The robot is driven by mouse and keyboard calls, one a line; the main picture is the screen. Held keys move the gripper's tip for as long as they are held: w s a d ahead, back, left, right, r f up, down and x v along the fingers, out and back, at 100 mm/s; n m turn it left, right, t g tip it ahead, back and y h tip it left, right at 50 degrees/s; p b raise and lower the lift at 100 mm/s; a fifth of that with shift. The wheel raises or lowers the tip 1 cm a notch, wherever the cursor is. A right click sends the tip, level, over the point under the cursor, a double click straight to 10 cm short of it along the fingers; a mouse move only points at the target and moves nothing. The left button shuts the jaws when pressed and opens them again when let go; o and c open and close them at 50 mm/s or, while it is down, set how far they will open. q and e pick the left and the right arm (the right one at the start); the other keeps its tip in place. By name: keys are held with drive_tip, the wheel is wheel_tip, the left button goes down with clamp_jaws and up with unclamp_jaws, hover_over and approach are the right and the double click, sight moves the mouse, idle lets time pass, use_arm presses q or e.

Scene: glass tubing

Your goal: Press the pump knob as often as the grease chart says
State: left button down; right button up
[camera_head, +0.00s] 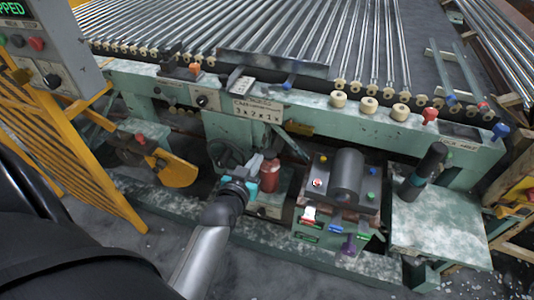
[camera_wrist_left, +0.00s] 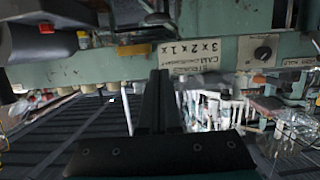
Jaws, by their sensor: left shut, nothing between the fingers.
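A pale plate (camera_head: 258,110) on the green machine beam carries a line like "3x2x1x" under smaller lettering that I cannot read surely. It also shows in the left wrist view (camera_wrist_left: 190,52). My left gripper (camera_head: 246,184) is shut and empty, low in front of the machine beside a red cylinder (camera_head: 269,174). Its dark fingers stand side by side in the left wrist view (camera_wrist_left: 160,100). I cannot tell which part is the pump knob, or whether the gripper touches anything; the arm and gripper hide part of that spot. My right gripper is out of view.
A green box with a grey cylinder (camera_head: 347,173) and several coloured knobs stands right of the gripper. A black handwheel (camera_head: 228,154) is behind it to the left. A yellow guard (camera_head: 90,150) stands at the left. Glass tubes (camera_head: 290,40) lie on the bed above.

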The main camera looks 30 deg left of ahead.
use_arm(q)
drive_tip(key=b, duration=0.3)
hover_over(267, 159)
wheel_tip(267, 159, down, 2)
wheel_tip(267, 159, down, 3)
drive_tip(key=shift+b, duration=0.6)
drive_tip(key=shift+f+b, duration=0.3)
drive_tip(key=shift+f, duration=0.4)
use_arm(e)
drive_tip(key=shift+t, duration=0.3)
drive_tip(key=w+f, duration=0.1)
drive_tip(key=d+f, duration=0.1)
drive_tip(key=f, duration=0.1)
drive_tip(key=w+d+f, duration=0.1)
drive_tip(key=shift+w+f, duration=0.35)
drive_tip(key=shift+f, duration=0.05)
use_arm(q)
drive_tip(key=shift+f, duration=0.1)
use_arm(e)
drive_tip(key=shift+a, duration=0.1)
